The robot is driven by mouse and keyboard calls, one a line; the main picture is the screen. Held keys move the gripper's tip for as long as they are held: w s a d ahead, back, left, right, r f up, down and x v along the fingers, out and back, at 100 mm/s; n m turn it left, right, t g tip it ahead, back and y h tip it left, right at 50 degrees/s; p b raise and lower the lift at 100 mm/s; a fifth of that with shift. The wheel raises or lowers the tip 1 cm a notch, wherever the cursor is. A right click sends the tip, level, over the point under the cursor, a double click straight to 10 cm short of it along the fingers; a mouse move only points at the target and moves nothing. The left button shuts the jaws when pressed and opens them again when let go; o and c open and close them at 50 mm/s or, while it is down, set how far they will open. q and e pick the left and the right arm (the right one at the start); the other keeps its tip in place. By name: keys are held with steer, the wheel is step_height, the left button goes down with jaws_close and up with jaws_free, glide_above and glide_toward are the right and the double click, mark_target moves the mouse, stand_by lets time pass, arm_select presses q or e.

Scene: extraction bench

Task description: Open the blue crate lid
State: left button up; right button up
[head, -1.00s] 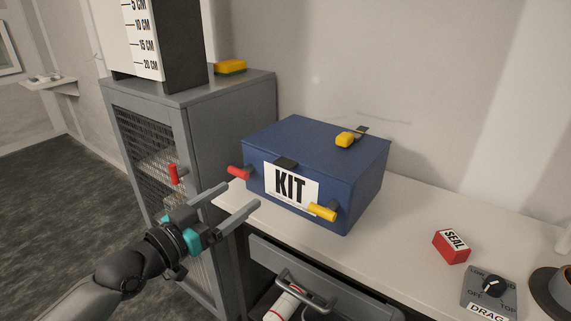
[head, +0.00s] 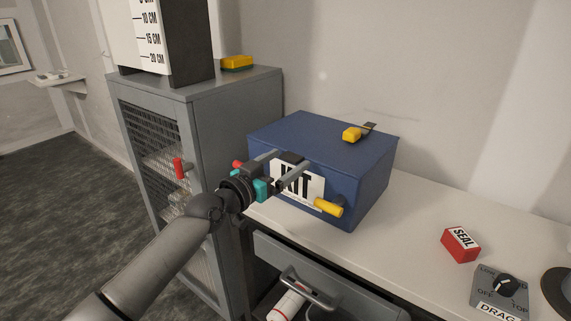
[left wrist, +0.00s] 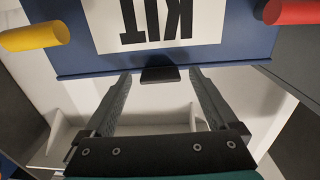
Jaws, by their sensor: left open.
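The blue crate (head: 325,140) stands on the white bench with its lid down. A dark tab (left wrist: 158,75) sticks out at the front edge of the lid, above the KIT label (head: 313,187). My left gripper (head: 290,163) is open at the crate's front, level with this tab. In the left wrist view, which shows the crate upside down, the tab lies between the two fingertips, with a gap on each side. My right gripper is not in view.
A red knob (head: 238,165) and a yellow knob (head: 328,207) stick out from the crate's front. A yellow piece (head: 352,134) sits on the lid. A grey cabinet (head: 235,115) is at the left. A red SEAL block (head: 460,245) lies right.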

arm_select(q)
steer(key=shift+w+d, duration=0.15)
steer(key=shift+w, duration=0.05)
steer(key=shift+c, duration=0.3)
jaws_close()
stand_by(0.4)
